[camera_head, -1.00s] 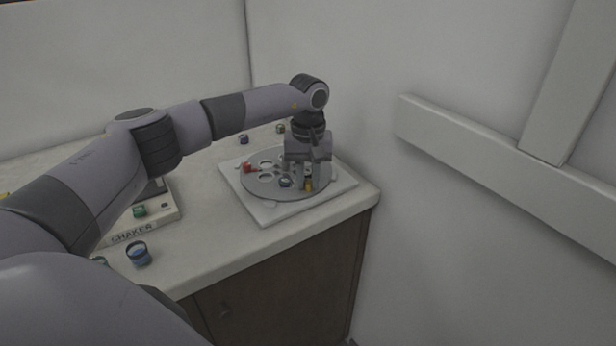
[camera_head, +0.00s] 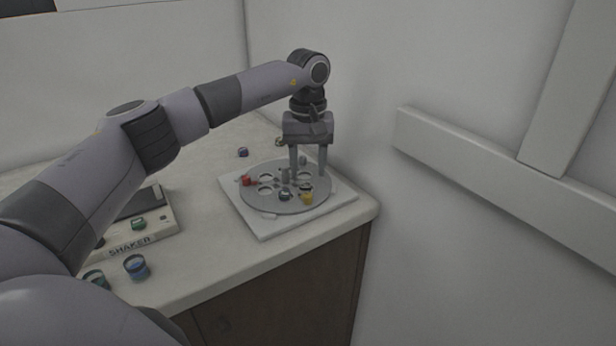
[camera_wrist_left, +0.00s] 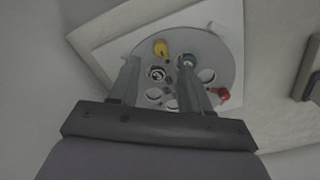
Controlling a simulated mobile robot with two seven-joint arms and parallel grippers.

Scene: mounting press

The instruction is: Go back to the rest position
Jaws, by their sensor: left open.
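My left gripper (camera_head: 308,172) is open and empty. It points down above the right rear part of a round grey disc (camera_head: 262,202). The disc has several round holes and lies on a white square plate (camera_head: 264,228) at the counter's right end. A red piece (camera_head: 246,180) sits at the disc's left edge and a yellow piece (camera_head: 307,198) at its front right. My right gripper is not in view.
A shaker (camera_head: 140,236) with a green-capped vial stands on the left of the counter. Blue (camera_head: 137,267) and dark green (camera_head: 96,279) vials stand before it. A small purple vial (camera_head: 243,152) stands behind the plate. A wall with a rail (camera_head: 480,155) bounds the right.

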